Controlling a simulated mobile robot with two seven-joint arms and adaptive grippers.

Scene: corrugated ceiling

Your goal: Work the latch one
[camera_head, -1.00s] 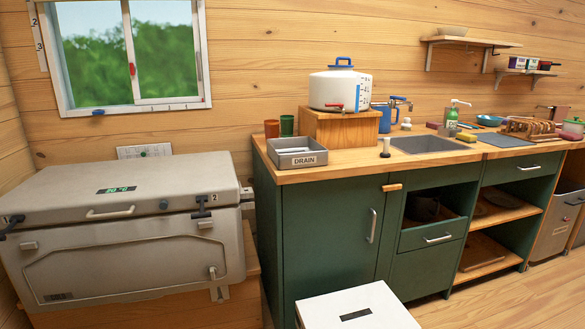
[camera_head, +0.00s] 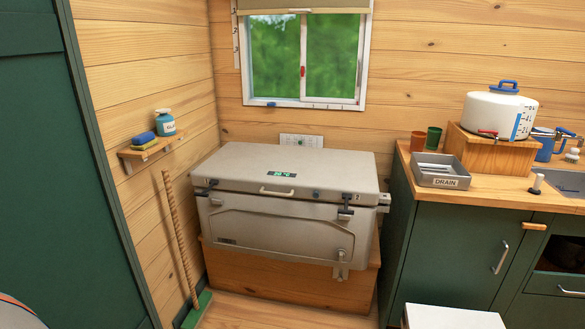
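A grey-beige cooler chest (camera_head: 285,222) stands with its lid down on a wooden base. A dark latch (camera_head: 206,188) sits at the front left of the lid seam; its number is too small to read now, but a 1 showed beside it earlier. A second dark latch (camera_head: 345,213) sits at the front right, under a small label. I cannot tell whether either latch is fastened. A light handle (camera_head: 277,191) is on the lid's front edge, and a green display (camera_head: 282,174) is on top. Neither of my grippers is in view.
A broom (camera_head: 178,240) leans on the left wall near the chest's left end. A green cabinet (camera_head: 455,250) with a drain tray (camera_head: 441,170) stands close on the right. A white-topped block (camera_head: 452,317) is at the bottom right. Wooden floor shows before the chest.

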